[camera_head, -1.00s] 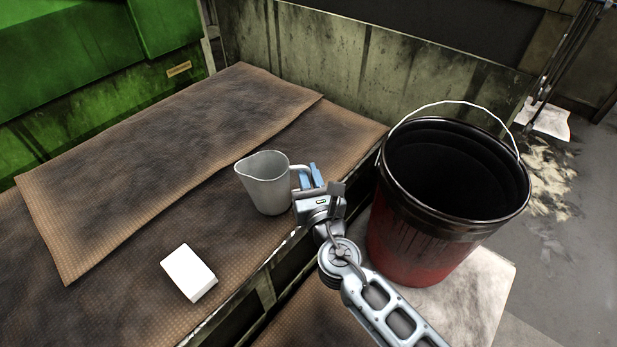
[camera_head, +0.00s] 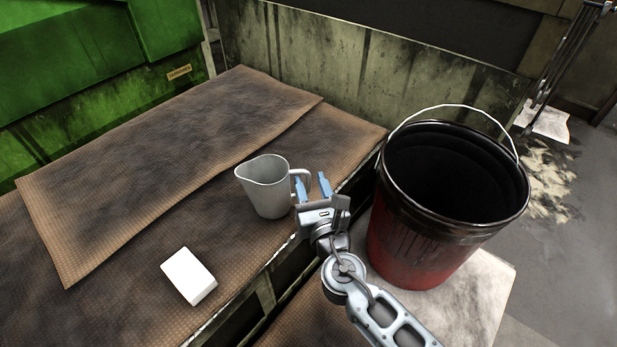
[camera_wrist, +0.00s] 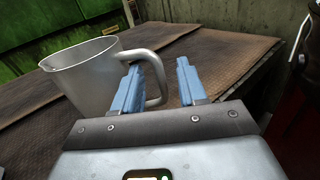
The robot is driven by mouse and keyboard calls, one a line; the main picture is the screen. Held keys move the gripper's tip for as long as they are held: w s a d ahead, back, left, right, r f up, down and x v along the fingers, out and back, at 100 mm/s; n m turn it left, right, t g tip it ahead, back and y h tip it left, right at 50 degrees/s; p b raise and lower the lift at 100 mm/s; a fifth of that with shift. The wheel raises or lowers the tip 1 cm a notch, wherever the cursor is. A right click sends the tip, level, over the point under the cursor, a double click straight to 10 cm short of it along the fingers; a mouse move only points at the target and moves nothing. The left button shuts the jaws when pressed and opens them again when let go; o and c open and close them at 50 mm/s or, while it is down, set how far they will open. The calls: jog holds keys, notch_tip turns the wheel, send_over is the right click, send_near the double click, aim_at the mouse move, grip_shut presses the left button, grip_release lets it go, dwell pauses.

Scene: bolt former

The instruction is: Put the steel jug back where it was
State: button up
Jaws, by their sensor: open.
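The steel jug (camera_head: 266,188) stands upright on the brown matted bench top, near its front edge. Its spout points left and its handle points right, towards my gripper. My gripper (camera_head: 313,187) is open beside the handle, with blue fingers apart. In the wrist view the jug (camera_wrist: 88,78) is at the left, and its handle reaches behind the left finger of my gripper (camera_wrist: 158,80). The handle's right side shows between the two fingers. I cannot tell whether the left finger touches the handle.
A white block (camera_head: 188,275) lies on the bench mat (camera_head: 130,262) left of the jug. A large red and black bucket (camera_head: 415,235) with a wire handle stands close to the right of my gripper. A green machine (camera_head: 90,75) and a grimy panel (camera_head: 330,65) stand behind the bench.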

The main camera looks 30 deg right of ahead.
jog(key=v, duration=1)
jog(key=s+f+m+g+y, duration=0.3)
jog(key=s+m+g+y, duration=0.15)
jog(key=s+m, duration=1.15)
jog(key=s+r+m+t+y, duration=0.1)
jog(key=s+r+m+t, duration=0.1)
jog(key=s+r+m, duration=1.1)
jog(key=r+m, duration=0.1)
jog(key=m, duration=0.2)
jog(key=shift+a+r, duration=0.2)
jog(key=shift+a, duration=0.2)
